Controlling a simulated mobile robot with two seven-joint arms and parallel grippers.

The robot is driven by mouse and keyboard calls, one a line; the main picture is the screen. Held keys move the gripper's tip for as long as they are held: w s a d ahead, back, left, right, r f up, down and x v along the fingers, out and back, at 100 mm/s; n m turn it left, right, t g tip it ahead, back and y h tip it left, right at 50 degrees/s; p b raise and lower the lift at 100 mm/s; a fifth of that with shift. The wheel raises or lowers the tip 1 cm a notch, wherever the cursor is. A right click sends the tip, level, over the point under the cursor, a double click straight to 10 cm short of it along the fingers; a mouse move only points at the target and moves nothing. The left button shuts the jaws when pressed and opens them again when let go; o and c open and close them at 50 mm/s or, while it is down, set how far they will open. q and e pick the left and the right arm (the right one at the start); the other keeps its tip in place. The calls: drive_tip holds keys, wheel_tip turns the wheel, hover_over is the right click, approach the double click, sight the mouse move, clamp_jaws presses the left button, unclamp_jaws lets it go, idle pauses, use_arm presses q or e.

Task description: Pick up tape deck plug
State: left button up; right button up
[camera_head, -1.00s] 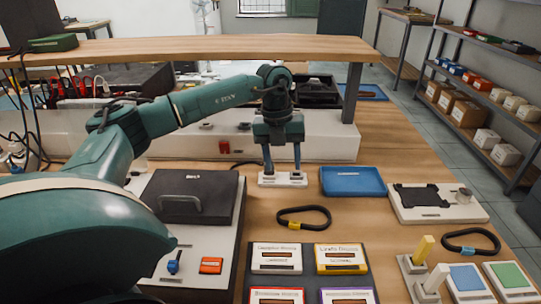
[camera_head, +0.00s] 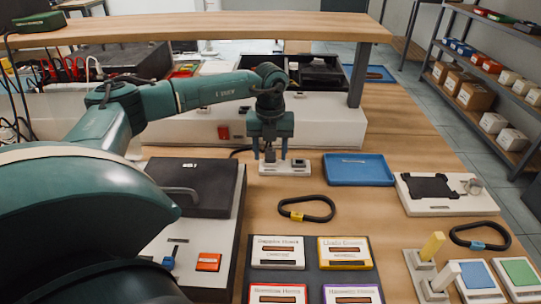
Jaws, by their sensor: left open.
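A small white block (camera_head: 292,170) with a dark slot sits on the bench, just in front of the long white unit. A small grey piece (camera_head: 270,156) stands at its left end and may be the tape deck plug; it is too small to be sure. A black cable (camera_head: 240,151) runs toward the block from the left. My left gripper (camera_head: 270,151) points down over the block's left end, open, its fingers on either side of the grey piece. I cannot tell whether they touch it. My right gripper is not in view.
A blue tray (camera_head: 358,170) lies right of the block. A black cable loop (camera_head: 306,208) lies in front. A black-lidded deck (camera_head: 192,187) stands left. Labelled cassettes (camera_head: 277,252) lie at the front. A wooden shelf (camera_head: 200,30) spans the back.

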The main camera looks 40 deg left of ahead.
use_arm(q)
drive_tip(key=shift+c, duration=0.3)
drive_tip(key=c, duration=0.9)
drive_tip(key=shift+c, duration=0.2)
